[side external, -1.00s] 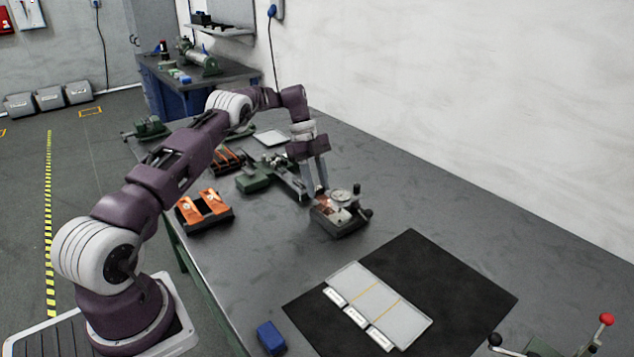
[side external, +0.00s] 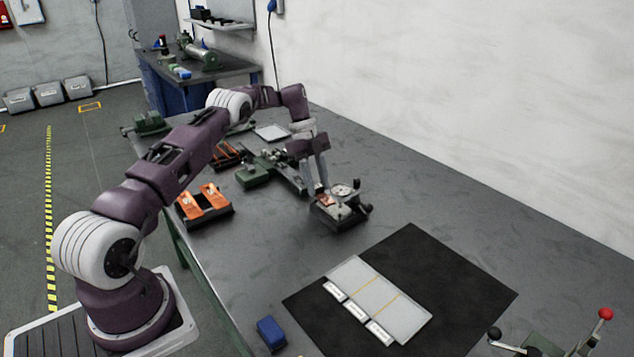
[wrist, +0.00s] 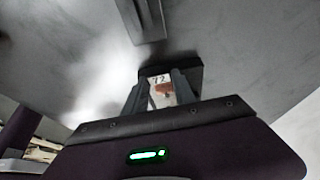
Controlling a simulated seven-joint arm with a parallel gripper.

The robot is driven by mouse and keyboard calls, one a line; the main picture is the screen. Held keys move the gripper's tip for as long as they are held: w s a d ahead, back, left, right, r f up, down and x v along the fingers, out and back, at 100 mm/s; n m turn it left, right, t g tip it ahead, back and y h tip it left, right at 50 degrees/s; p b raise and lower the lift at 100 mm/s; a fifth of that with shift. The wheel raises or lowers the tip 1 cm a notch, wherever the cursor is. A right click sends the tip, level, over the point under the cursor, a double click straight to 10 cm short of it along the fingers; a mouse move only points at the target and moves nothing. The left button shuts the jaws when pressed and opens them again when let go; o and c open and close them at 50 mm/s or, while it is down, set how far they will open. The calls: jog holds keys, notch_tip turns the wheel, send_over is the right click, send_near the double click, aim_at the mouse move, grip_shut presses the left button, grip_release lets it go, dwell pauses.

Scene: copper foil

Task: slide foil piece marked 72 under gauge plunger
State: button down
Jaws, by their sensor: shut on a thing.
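The foil piece marked 72 (wrist: 160,86) shows between my gripper's fingers in the wrist view, with a pale tab bearing the number and a copper part below it. In the side view the copper foil (side external: 326,200) is a small patch at the gauge's near left side. My gripper (side external: 316,190) points down there, shut on the foil; it also shows in the wrist view (wrist: 160,90). The gauge (side external: 342,212) is a dark block with a round dial (side external: 343,189) on top. Whether the foil lies under the plunger is too small to tell.
A green-based device (side external: 270,168) stands just behind my gripper. Orange-topped trays (side external: 205,203) lie to the left. In front, a black mat (side external: 445,275) holds a grey three-part board (side external: 378,298) with white labels. A blue block (side external: 270,333) sits near the table edge.

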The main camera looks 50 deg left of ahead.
aim_at(332, 205)
jog(key=shift+d, duration=2.5)
dwell(1.4)
jog(key=shift+f, duration=0.2)
dwell(0.9)
jog(key=c, duration=1.3)
grip_release()
jog(key=shift+c, duration=0.2)
jog(key=shift+r, duration=0.1)
jog(key=shift+r, duration=1.45)
jog(key=o, duration=0.5)
jog(key=shift+o, duration=0.2)
